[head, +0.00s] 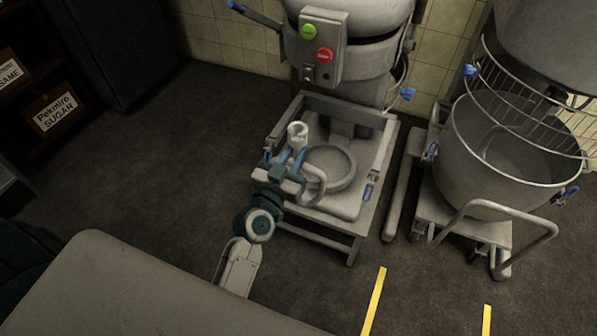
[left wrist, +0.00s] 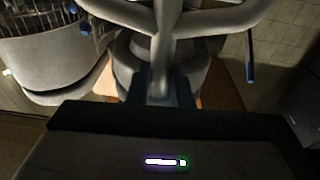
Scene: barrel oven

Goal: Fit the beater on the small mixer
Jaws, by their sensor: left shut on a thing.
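The small mixer (head: 343,105) stands against the tiled wall, with a control box (head: 320,48) carrying a green and a red button. My left gripper (head: 290,163) is shut on the pale grey beater (head: 316,182), in front of the mixer and over the left part of its stand (head: 368,190). The beater's round hub (head: 298,131) points up beyond the fingers, and its curved frame bends to the right. In the left wrist view the beater's grey bars (left wrist: 163,45) run out from between the fingers (left wrist: 165,90). The mixer's underside is hidden from the head view.
A round ring-shaped part (head: 334,168) sits on the mixer's stand. A large bowl (head: 510,150) on a wheeled trolley (head: 470,222) stands at the right under a bigger mixer with a wire guard (head: 515,115). Shelves with labelled boxes (head: 55,112) are at the left. The floor (head: 160,170) between is clear.

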